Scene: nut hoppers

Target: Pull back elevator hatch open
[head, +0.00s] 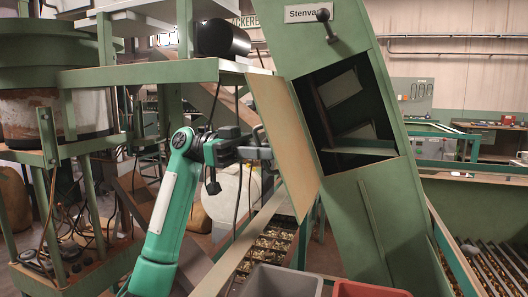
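The elevator is a tall, leaning green chute (370,205) labelled "Stenva…" at its top. Its square opening (345,115) shows a dark inside with pale panels. My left gripper (262,147) is at the left edge of the hatch, on the side away from the opening. Its fingertips are partly hidden there, so I cannot tell whether they touch or grip the panel. My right gripper is not in view.
A black-knobbed lever (326,25) sticks out above the opening. A green platform with a black motor (222,38) is at upper left. A grey bin (283,281) and a red bin (368,289) stand at the bottom. A trough of nuts (268,250) runs below the hatch.

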